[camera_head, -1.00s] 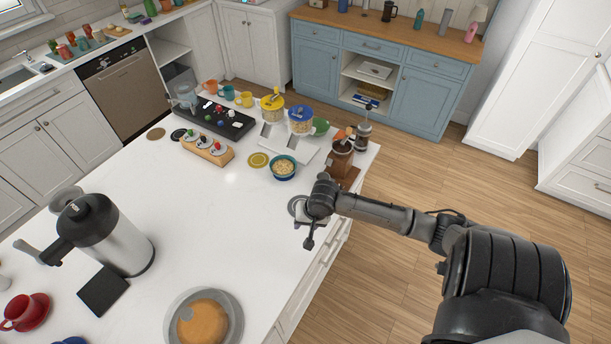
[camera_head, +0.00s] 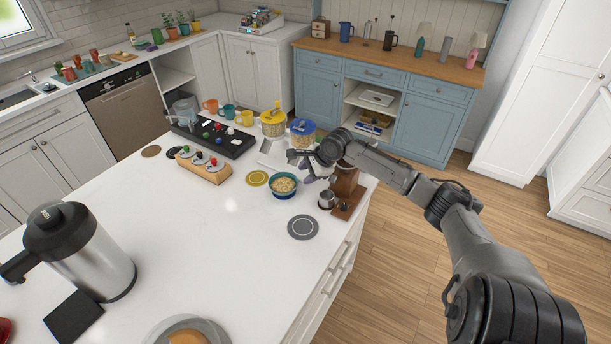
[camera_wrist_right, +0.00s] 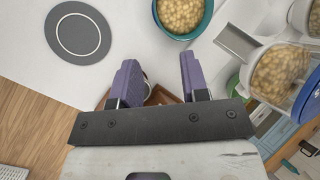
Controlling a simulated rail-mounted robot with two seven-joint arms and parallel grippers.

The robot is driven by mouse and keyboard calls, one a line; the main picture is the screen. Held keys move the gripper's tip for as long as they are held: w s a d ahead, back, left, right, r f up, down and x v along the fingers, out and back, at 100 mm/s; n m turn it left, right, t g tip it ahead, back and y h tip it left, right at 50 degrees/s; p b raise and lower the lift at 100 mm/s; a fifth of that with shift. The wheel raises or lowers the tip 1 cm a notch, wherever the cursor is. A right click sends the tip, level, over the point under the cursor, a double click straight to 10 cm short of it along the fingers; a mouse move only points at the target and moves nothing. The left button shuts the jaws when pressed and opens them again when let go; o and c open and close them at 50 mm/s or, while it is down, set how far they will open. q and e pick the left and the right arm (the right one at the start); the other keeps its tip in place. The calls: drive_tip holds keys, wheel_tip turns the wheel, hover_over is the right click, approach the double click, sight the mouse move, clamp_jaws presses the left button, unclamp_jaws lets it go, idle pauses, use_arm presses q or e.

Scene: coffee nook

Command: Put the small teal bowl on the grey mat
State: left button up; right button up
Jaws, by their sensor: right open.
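The small teal bowl (camera_head: 284,195), filled with pale round pieces, stands upright on the white counter. Its teal rim also shows at the top of the right wrist view (camera_wrist_right: 186,36). The grey mat (camera_head: 303,236), a round disc with a light ring, lies bare on the counter just in front of the bowl; it also shows in the right wrist view (camera_wrist_right: 78,47). My right gripper (camera_head: 299,165) is above the counter behind and right of the bowl, with its purple fingers (camera_wrist_right: 157,72) apart and nothing between them. My left gripper is out of view.
A wooden grinder (camera_head: 345,185) and a metal cup (camera_head: 326,199) stand close to the right of the bowl. Yellow-lidded (camera_head: 273,125) and blue-lidded (camera_head: 303,132) containers are behind. A yellow coaster (camera_head: 257,178) lies left. The counter's middle is clear.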

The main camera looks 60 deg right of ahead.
drive_tip(key=b, duration=0.3)
approach(284, 186)
drive_tip(key=a+f, duration=0.3)
drive_tip(key=w+a+f, duration=0.1)
drive_tip(key=f, duration=0.1)
drive_tip(key=shift+a+f, duration=0.1)
drive_tip(key=shift+a, duration=0.2)
drive_tip(key=shift+c, duration=1.4)
clamp_jaws()
